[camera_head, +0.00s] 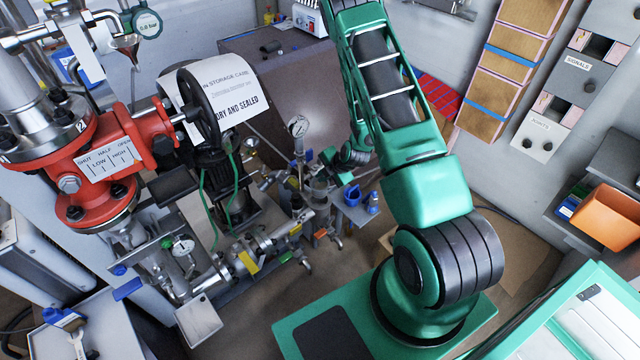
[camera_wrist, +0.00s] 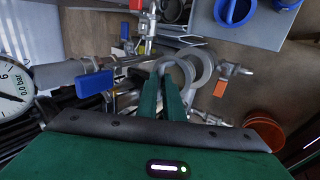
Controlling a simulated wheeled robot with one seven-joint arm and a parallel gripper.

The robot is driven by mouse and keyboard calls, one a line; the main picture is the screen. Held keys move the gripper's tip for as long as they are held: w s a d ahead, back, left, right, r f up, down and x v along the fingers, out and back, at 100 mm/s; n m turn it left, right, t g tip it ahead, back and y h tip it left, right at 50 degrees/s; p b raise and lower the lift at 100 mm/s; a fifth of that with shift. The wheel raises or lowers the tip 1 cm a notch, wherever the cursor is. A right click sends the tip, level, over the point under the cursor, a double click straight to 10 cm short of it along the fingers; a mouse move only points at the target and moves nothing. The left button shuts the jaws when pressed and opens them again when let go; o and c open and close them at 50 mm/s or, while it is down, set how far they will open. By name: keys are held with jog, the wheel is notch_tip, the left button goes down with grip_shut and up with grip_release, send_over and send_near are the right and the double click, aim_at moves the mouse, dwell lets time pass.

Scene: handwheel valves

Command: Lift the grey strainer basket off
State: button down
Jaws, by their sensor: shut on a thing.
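In the wrist view, the green fingers of my gripper (camera_wrist: 163,84) are shut on the grey strainer basket (camera_wrist: 184,70), whose round rim shows at the fingertips. A second pale grey ring (camera_wrist: 205,68) shows just to its right, and I cannot tell whether it is part of the strainer housing. In the head view, my gripper (camera_head: 338,160) is small and points down and left at the pipework near the middle. The basket is too small and hidden there to make out. How far it sits inside the housing cannot be seen.
A grey tray (camera_head: 352,212) with a blue fitting (camera_head: 373,201) stands close right of the gripper. In the wrist view, a blue valve handle (camera_wrist: 104,85) and a dial gauge (camera_wrist: 14,84) lie left. An orange container (camera_wrist: 264,132) is right.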

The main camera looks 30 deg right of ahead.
aim_at(322, 185)
jog(key=shift+r, duration=1.75)
